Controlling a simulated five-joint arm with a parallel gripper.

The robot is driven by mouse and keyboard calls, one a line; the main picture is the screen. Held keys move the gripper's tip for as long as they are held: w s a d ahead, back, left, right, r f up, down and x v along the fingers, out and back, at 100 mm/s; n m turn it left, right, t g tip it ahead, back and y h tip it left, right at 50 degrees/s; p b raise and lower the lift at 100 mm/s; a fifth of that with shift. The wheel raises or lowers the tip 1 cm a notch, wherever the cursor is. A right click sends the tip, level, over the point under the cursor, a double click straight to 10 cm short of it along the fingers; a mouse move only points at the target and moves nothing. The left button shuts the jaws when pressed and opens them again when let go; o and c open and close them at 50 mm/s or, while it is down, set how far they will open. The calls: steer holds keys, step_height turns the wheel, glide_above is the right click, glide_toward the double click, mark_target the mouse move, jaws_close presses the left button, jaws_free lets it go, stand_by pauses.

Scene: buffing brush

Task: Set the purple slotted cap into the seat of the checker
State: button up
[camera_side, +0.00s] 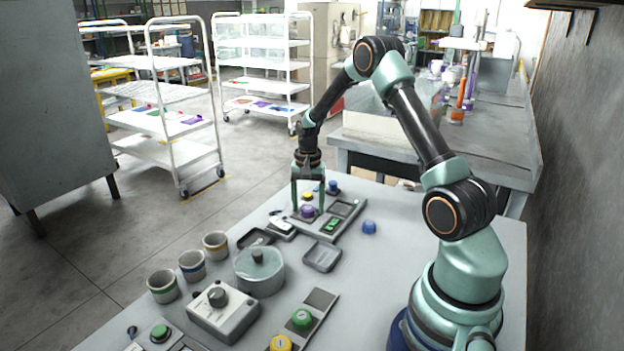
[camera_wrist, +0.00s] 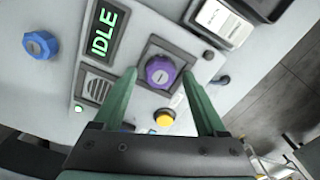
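The purple slotted cap (camera_wrist: 160,72) sits in the square seat of the grey checker (camera_wrist: 140,25), slot facing up; whether it is fully down I cannot tell. In the side view the purple cap (camera_side: 307,212) shows low between my fingers. The checker's display (camera_wrist: 103,33) reads IDLE in green. My gripper (camera_wrist: 160,76) points down over the seat, with one finger on each side of the cap. A gap shows between each finger and the cap, so it is open. In the side view my gripper (camera_side: 308,209) is down at the checker.
A yellow button (camera_wrist: 164,118) is close beside the seat. A loose blue cap (camera_side: 369,227) lies on the table right of the checker. A small grey tray (camera_side: 322,257), a lidded pot (camera_side: 259,270) and several cups (camera_side: 191,265) stand nearer the camera.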

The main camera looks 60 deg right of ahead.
mark_target(308, 207)
steer(key=shift+r, duration=0.1)
step_height(308, 207, up, 12)
steer(key=s+a+r+n+t, duration=0.25)
steer(key=a+r+n, duration=0.35)
steer(key=a+r, duration=0.45)
steer(key=s+a+n+t, duration=0.3)
steer(key=s+a+n, duration=0.4)
steer(key=a, duration=0.6)
steer(key=s, duration=0.2)
steer(key=shift+s+f+n, duration=0.25)
steer(key=shift+s+n, duration=0.05)
